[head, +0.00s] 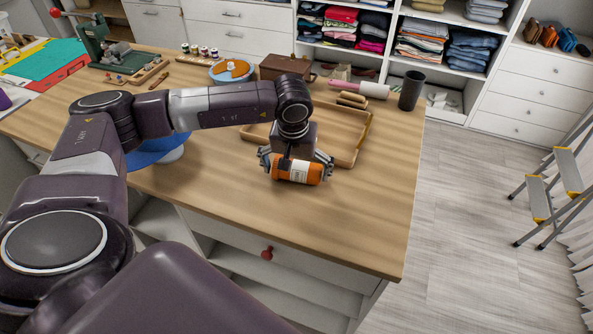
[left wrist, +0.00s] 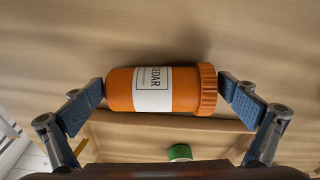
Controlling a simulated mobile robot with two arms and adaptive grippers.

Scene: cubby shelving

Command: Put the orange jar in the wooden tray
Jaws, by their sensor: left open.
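The orange jar (head: 298,170) has a white label and a ribbed cap, and lies on its side at the near edge of the wooden tray (head: 366,135). My left gripper (head: 297,172) is above it, pointing down and open, with one finger at each end of the jar. In the left wrist view the jar (left wrist: 165,90) lies between the blue fingertips, which are at or very close to its base and cap. The tray's rim (left wrist: 170,124) runs just beyond it. My left wrist hides part of the tray. My right gripper is not in view.
A black cup (head: 411,90), a rolling pin (head: 360,88) and a brown wooden box (head: 285,67) stand behind the tray. A blue round object (head: 158,150) is left, under my arm. The table's front right is clear. A green object (left wrist: 180,152) shows in the left wrist view.

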